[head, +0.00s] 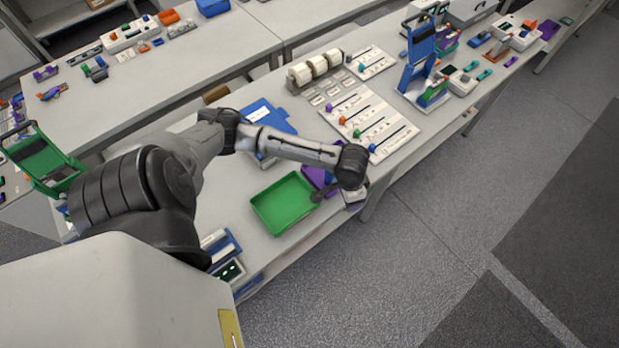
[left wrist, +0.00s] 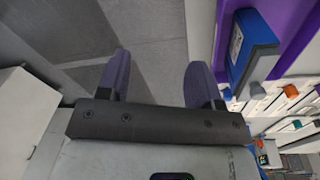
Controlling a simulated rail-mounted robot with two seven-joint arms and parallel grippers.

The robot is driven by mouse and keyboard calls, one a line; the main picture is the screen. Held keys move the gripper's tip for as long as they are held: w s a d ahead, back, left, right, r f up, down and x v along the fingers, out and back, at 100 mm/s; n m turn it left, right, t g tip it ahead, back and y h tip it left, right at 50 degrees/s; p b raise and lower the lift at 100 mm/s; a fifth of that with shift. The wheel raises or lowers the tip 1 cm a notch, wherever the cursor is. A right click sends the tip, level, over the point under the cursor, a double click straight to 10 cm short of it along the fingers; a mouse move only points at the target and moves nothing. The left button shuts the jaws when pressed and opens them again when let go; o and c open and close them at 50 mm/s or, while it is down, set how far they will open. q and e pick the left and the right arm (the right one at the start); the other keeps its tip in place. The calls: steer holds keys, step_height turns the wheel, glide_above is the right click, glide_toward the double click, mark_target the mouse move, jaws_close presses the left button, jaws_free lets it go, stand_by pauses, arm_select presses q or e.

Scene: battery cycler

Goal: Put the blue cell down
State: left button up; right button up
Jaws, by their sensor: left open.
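The blue cell (left wrist: 249,48) is a blue block with a grey end and a label on its side. In the left wrist view it sits in or against a purple holder (left wrist: 292,28) at the upper right. My left gripper (left wrist: 157,75) has its two purple fingers spread, with only grey floor showing between them. The blue cell is to the right of the fingers and apart from them. In the head view my left wrist hangs at the bench's front edge, beside a purple tray (head: 316,178). I cannot make out the blue cell or the fingertips there. My right gripper is not in view.
A green tray (head: 285,204) lies left of the purple tray, and a blue tray (head: 268,117) is behind. A white slider panel (head: 368,123) with coloured knobs lies to the right. A blue stand (head: 417,62) rises farther along. Open floor lies in front.

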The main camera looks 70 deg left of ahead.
arm_select(q)
steer(key=s+d+m+t+h, duration=0.1)
steer(key=s+d+m+t, duration=0.1)
steer(key=s+d, duration=0.85)
steer(key=s+r+n+y, duration=0.1)
steer(key=s+r, duration=0.1)
steer(key=s, duration=0.4)
steer(key=shift+s+a+t+y, duration=0.25)
steer(key=shift+t+y, duration=0.15)
step_height(320, 180, up, 12)
steer(key=p, duration=1.1)
steer(key=shift+f+p, duration=0.15)
steer(key=shift+p, duration=0.2)
